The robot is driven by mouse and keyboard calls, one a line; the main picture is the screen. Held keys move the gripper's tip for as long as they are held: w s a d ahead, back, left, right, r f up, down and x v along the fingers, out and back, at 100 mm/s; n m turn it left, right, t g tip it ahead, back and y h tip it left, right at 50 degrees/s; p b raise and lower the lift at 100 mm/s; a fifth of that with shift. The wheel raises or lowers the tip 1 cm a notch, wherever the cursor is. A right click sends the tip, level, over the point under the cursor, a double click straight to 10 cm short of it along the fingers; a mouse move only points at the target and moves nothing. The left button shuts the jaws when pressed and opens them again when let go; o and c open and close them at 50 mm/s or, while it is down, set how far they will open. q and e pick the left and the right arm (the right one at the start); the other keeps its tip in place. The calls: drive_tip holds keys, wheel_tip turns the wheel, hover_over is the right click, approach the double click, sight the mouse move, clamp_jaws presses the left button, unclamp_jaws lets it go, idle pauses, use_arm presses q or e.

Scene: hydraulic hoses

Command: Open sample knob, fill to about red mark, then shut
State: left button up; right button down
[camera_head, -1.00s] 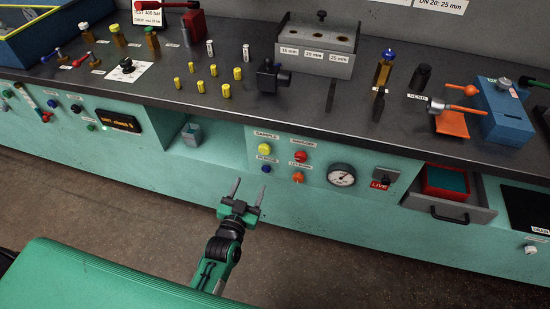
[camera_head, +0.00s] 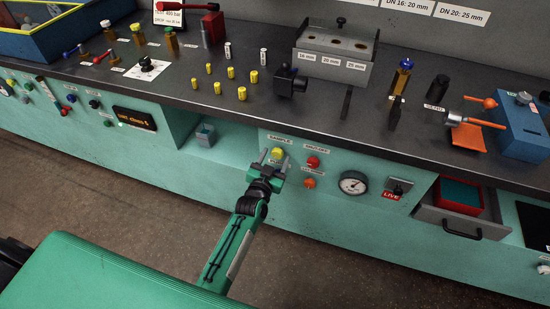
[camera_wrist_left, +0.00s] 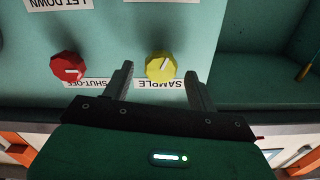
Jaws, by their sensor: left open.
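The yellow sample knob (camera_head: 277,152) is on the green front panel under the SAMPLE label. It also shows in the left wrist view (camera_wrist_left: 160,67), upside down. My left gripper (camera_head: 273,158) is open in front of it. In the left wrist view the fingers (camera_wrist_left: 160,80) stand on either side of the knob; I cannot tell whether they touch it. A small grey cup (camera_head: 205,132) sits in the recess to the left of the knob. I see no red mark on it. My right gripper is not in view.
A red shut-off knob (camera_head: 313,162) is close to the right of the sample knob, with an orange knob (camera_head: 309,183) below it. The bench top overhangs the panel.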

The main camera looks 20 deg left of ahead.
use_arm(q)
drive_tip(key=shift+w, duration=0.3)
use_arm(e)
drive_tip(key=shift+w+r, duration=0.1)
use_arm(q)
drive_tip(key=c, duration=1)
drive_tip(key=n+p, duration=0.1)
drive_tip(key=n, duration=0.2)
drive_tip(key=shift+a+p, duration=0.1)
drive_tip(key=shift+p, duration=0.2)
drive_tip(key=shift+n, duration=1)
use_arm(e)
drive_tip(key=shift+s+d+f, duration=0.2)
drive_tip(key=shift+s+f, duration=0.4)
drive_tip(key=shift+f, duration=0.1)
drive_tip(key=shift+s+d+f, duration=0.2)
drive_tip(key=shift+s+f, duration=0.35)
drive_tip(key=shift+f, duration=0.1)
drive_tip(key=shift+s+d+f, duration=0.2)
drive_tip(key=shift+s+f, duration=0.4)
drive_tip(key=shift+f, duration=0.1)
use_arm(q)
drive_tip(key=o, duration=1)
